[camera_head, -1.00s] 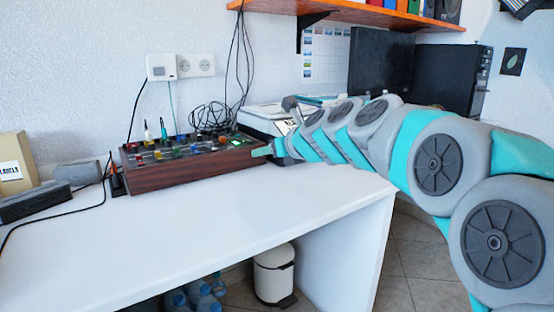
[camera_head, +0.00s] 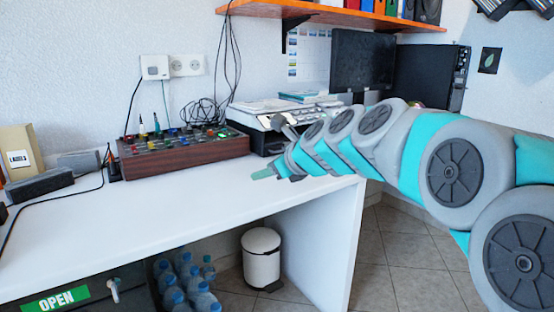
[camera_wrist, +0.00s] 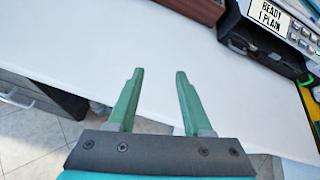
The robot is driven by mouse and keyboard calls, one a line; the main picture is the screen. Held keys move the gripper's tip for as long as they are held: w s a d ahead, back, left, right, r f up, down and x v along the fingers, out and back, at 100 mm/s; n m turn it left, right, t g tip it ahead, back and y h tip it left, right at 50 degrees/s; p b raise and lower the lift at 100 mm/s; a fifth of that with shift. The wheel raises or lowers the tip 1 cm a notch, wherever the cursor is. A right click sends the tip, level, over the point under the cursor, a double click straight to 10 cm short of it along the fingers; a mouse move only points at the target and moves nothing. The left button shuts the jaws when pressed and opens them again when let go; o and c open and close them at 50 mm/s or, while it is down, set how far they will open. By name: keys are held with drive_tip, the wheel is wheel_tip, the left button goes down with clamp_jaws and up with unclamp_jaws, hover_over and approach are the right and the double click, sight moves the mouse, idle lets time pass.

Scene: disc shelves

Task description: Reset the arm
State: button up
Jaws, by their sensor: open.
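My arm reaches in from the right in the head view, with my gripper (camera_head: 268,174) above the right part of the white table (camera_head: 150,215). In the wrist view my gripper (camera_wrist: 158,100) shows two green fingers set apart, with nothing between them. The white tabletop (camera_wrist: 90,60) lies beyond and below the fingers, and its front edge passes near them.
A wooden control box (camera_head: 185,155) with knobs stands at the back of the table. A printer-like device (camera_head: 275,115) stands right of it, near my arm. Below are a white bin (camera_head: 261,260) and several water bottles (camera_head: 185,280). An orange shelf (camera_head: 330,14) hangs above.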

drive_tip(key=s+d+f+n+g+h, duration=0.2)
drive_tip(key=s+d+f+n+g, duration=0.1)
drive_tip(key=s+f+n, duration=0.55)
drive_tip(key=s+d+f+n+g+h, duration=0.1)
drive_tip(key=s+d+f+n+g, duration=0.35)
drive_tip(key=s, duration=0.65)
drive_tip(key=s+d+f+n+g+h, duration=0.1)
drive_tip(key=s+d+f+n, duration=0.2)
drive_tip(key=s, duration=0.4)
drive_tip(key=s+d+f+n+g+h+p, duration=0.1)
drive_tip(key=s+d+f+n+h, duration=0.1)
drive_tip(key=s, duration=0.6)
drive_tip(key=s+d+f+n+g+h, duration=0.1)
drive_tip(key=s+d+f+n+g, duration=0.1)
drive_tip(key=s+d+f+n, duration=0.2)
drive_tip(key=s+f+n, duration=0.1)
drive_tip(key=s+n, duration=0.2)
drive_tip(key=s, duration=0.1)
drive_tip(key=shift+s+d+f+n+p, duration=0.2)
drive_tip(key=shift+d+f+n+p, duration=0.1)
drive_tip(key=shift+d, duration=0.1)
drive_tip(key=shift+c, duration=0.3)
